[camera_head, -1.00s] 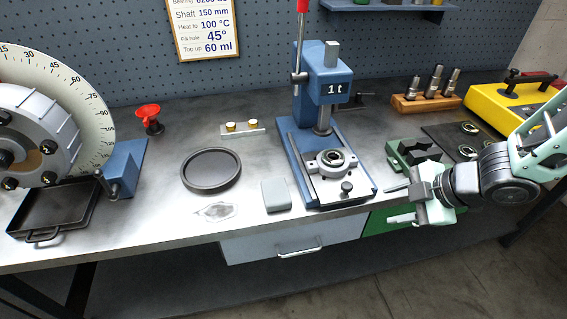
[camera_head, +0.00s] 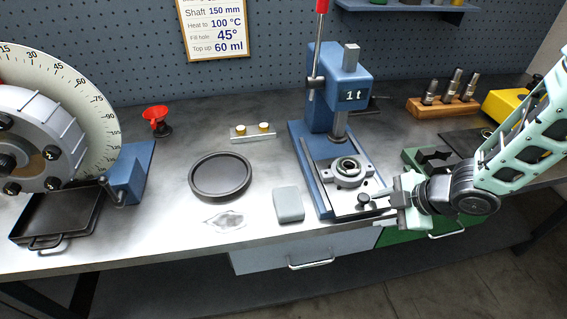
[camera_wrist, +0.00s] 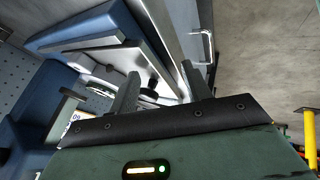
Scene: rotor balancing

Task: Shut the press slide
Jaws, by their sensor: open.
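The blue arbor press (camera_head: 324,100), marked "1 t", stands on the bench right of centre. Its slide plate (camera_head: 349,203) lies on the press base, with a bearing housing (camera_head: 349,170) on it and a dark round knob (camera_head: 363,201) at its front. My gripper (camera_head: 379,211) is open at the front right of the slide, close to the knob. In the wrist view, the two fingers (camera_wrist: 158,92) point toward the press, and the dark knob (camera_wrist: 149,95) shows between them. I cannot tell whether they touch it.
A green vise (camera_head: 425,158) stands beside my arm on the right. A grey block (camera_head: 288,204) and a round black tray (camera_head: 220,177) lie left of the press. Drawers with handles (camera_head: 310,263) sit below the bench's front edge.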

